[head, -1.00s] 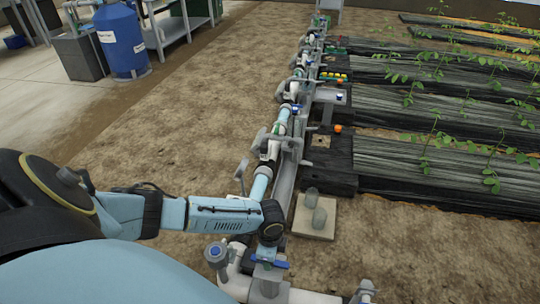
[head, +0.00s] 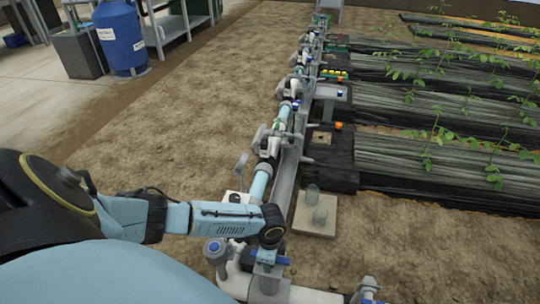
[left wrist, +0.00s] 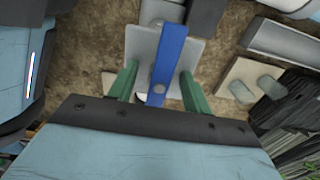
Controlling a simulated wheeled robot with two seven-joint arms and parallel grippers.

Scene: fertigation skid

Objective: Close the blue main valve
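The blue valve handle (left wrist: 169,62) is a flat bar in the left wrist view, over a light grey plate or body. In the head view a blue handle (head: 281,260) shows just below my left wrist, across the white pipework. My left gripper (left wrist: 160,82) points down over it, with one green finger on each side of the bar. Gaps show between the bar and both fingers, so the gripper is open around it, apart from it. In the head view the fingers are largely hidden by my wrist. My right gripper is not in view.
A blue-capped fitting (head: 215,249) stands left of the handle, and another blue-topped fitting (head: 369,284) is at the lower right. The pipe line (head: 260,183) runs away along a grey rail. Bare soil is open left.

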